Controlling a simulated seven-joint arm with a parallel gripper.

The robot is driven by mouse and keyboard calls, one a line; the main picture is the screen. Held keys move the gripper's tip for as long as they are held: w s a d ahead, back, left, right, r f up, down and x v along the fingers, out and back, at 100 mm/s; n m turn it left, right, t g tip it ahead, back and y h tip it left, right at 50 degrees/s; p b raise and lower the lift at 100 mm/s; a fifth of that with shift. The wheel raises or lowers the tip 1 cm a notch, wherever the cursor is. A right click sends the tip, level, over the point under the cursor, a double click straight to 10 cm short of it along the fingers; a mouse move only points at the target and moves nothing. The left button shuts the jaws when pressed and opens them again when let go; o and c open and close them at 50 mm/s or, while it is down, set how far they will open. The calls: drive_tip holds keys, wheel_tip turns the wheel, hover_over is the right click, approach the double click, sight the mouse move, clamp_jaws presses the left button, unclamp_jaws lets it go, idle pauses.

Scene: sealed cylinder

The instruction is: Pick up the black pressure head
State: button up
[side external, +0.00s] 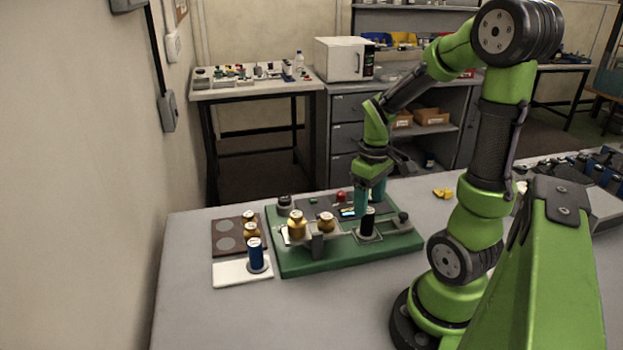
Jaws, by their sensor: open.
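My gripper (370,207) points down over the right part of the green base (320,264), with its two teal fingers apart. A black upright cylinder (367,224), which may be the black pressure head, stands on a light plate on the base, right at the fingertips. Its top is close to or between the fingers; I cannot tell whether they touch it. Another black round piece (284,201) sits at the base's back left corner, and a small dark knob (403,218) stands at its right end.
A blue cylinder (256,254) stands on a white pad (232,274). A brown tray (226,238) holds brass parts. Yellow pieces (443,193) lie behind. The front table is clear.

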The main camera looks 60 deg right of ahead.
sight(369, 210)
drive_tip(key=shift+s+f, duration=0.1)
drive_tip(key=shift+f, duration=2.9)
clamp_jaws()
